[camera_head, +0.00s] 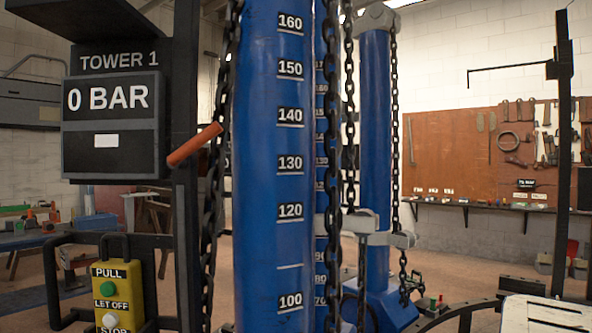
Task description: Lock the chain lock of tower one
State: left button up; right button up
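Tower one is marked by a "TOWER 1" sign (119,61) above a display (110,97) reading 0 BAR. Its blue column (265,200) carries a white scale with marks from 100 to 160. A dark chain (212,180) hangs along the column's left side. An orange-red lever (195,145) sticks out beside the dark post, tilted up to the right, its upper end close to the chain. I take it to be the chain lock's handle; the lock's body is not clear. Neither of my grippers is in view.
A yellow control box (120,297) with green and white buttons sits low left among black tube rails (52,275). A second blue column (375,130) with chains stands behind. A brown tool board (480,155) hangs on the back wall. A pale surface (545,316) shows bottom right.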

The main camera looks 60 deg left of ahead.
aim_at(178, 160)
jog(key=u, duration=2.2)
jog(key=i+j+u, duration=0.1)
jog(key=i+j, duration=0.35)
jog(key=z, duration=1.6)
